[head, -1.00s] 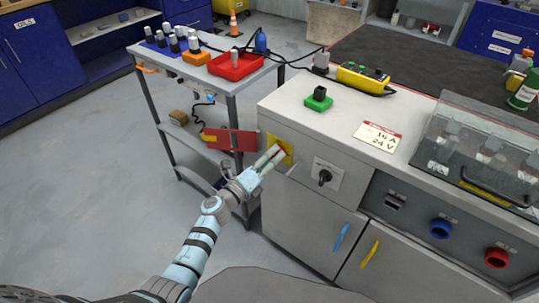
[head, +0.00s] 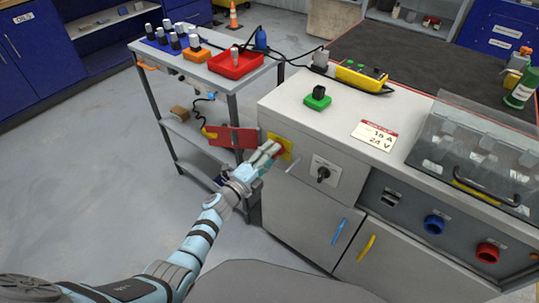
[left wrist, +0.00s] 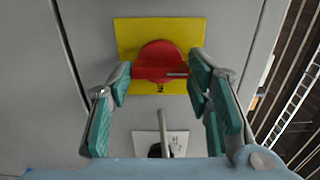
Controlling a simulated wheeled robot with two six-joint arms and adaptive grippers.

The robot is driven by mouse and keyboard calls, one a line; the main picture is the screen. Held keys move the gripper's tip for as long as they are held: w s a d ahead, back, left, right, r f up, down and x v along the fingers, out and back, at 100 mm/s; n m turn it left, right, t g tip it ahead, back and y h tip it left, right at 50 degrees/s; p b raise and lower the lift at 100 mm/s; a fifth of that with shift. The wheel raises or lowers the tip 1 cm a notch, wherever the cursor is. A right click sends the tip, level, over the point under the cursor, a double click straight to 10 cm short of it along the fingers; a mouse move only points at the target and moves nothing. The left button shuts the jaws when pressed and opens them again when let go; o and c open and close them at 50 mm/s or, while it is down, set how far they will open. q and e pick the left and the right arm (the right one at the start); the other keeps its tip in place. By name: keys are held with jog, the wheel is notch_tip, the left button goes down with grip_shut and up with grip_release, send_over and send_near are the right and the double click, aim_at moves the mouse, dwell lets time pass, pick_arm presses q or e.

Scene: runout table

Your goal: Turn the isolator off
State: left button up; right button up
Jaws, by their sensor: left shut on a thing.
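The isolator is a red rotary knob (left wrist: 160,52) with a crossbar, on a yellow plate (left wrist: 187,30) at the upper middle of the left wrist view. In the head view the yellow plate (head: 287,143) is on the grey cabinet's front, left of a black switch. My left gripper (head: 270,152) reaches it from the left and hides most of the knob there. In the left wrist view its teal-padded fingers (left wrist: 160,78) stand at both ends of the level crossbar, shut on it. My right gripper is not in view.
A cart (head: 231,85) with a red tray (head: 236,66) stands left of the cabinet (head: 308,208).

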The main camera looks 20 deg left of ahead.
pick_arm(q)
jog(key=o, duration=1.1)
jog(key=shift+o, duration=0.2)
jog(key=v, duration=1.2)
